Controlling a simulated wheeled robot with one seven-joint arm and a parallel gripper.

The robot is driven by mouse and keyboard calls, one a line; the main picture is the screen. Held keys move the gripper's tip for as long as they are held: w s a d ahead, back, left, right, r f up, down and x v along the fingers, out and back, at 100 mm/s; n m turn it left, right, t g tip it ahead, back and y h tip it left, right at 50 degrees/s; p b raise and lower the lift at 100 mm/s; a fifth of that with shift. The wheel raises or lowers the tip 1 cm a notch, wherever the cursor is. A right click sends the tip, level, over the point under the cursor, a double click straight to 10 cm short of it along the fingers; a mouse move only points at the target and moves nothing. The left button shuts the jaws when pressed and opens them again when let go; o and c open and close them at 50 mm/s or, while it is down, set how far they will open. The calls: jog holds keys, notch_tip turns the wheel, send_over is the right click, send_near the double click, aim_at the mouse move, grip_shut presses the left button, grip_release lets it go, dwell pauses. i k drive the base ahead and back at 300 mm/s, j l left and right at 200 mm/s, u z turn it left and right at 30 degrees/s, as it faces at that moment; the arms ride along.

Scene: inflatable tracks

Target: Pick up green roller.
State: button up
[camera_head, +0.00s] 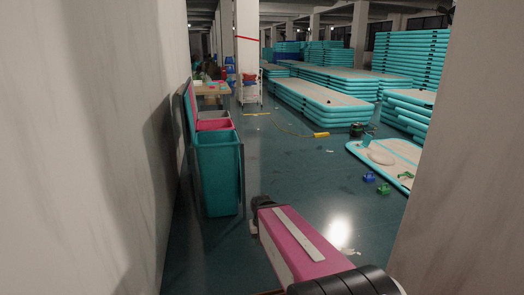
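Two small green items lie at the right: one (383,188) on the floor beside a teal-edged mat, and one (405,175) at the mat's near edge. Both are too small to tell whether either is the green roller. My arm, with a pink link and dark joints, reaches up from the bottom middle. My gripper's fingers cannot be made out. The small green items are well beyond the arm, to its right.
A pale wall (455,200) closes the near right. Stacked inflatable tracks (320,101) fill the back. A blue item (369,177) lies near the mat (400,148). The middle floor is mostly clear.

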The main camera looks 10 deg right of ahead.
aim_at(408, 172)
jog(key=i+l+z, duration=0.15)
jog(key=i+z, duration=0.25)
jog(key=i, duration=0.2)
jog(key=i+z, duration=0.35)
jog(key=i, duration=0.3)
jog(key=i+j+z, duration=0.4)
jog(key=i, duration=0.2)
jog(key=i+l+z, duration=0.35)
jog(key=i, duration=0.75)
jog(key=i+j+z, duration=0.1)
jog(key=i+z, duration=0.25)
jog(key=i, duration=0.8)
jog(key=i+l+u, duration=0.35)
jog(key=i+l, duration=0.6)
jog(key=l, duration=0.15)
